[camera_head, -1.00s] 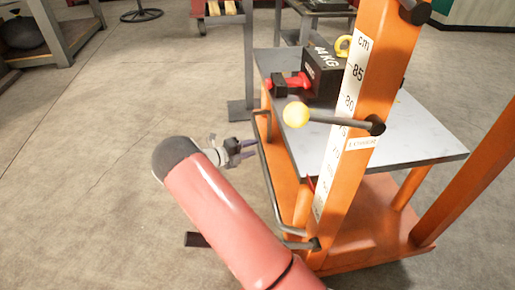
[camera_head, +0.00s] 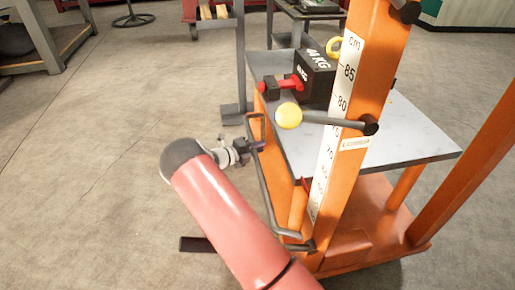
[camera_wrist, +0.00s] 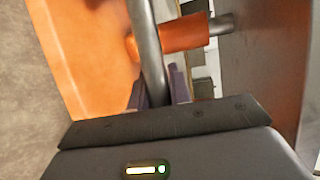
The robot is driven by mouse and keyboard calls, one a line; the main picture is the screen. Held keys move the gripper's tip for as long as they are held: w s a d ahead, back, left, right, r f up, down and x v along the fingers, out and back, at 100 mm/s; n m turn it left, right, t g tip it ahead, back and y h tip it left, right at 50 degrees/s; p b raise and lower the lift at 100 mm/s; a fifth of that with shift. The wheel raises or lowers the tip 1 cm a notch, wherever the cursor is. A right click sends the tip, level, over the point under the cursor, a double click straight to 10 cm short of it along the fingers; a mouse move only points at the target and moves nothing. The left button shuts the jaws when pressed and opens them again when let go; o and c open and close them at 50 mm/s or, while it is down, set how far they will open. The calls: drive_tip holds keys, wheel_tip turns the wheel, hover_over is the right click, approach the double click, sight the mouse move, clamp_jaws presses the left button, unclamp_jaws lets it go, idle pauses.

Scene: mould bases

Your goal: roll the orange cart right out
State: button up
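The orange cart (camera_head: 362,240) stands right of centre in the head view, with orange posts, a grey top plate (camera_head: 425,150) and a bent grey handle bar (camera_head: 266,190) along its left side. My gripper (camera_head: 260,147) is at the upper part of this bar. In the wrist view, the grey bar (camera_wrist: 148,45) runs down between my two dark fingers (camera_wrist: 158,92), one close on each side. Whether they press on it I cannot tell. An orange panel of the cart (camera_wrist: 85,50) lies to the left there.
On the plate sit a black 44 KG block (camera_head: 315,78) and a red-and-black part (camera_head: 278,84). A lever with a yellow knob (camera_head: 289,116) sticks out from the scale post. A grey stand (camera_head: 240,70) is behind the cart. The floor on the left (camera_head: 90,190) is clear.

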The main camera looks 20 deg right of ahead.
clamp_jaws()
drive_tip(key=shift+w+a+r+p, duration=0.1)
drive_tip(key=shift+a+p, duration=0.45)
drive_tip(key=shift+p, duration=0.05)
drive_tip(key=shift+w+a, duration=0.1)
drive_tip(key=shift+a, duration=0.3)
drive_tip(key=o, duration=0.8)
unclamp_jaws()
drive_tip(key=shift+a, duration=0.15)
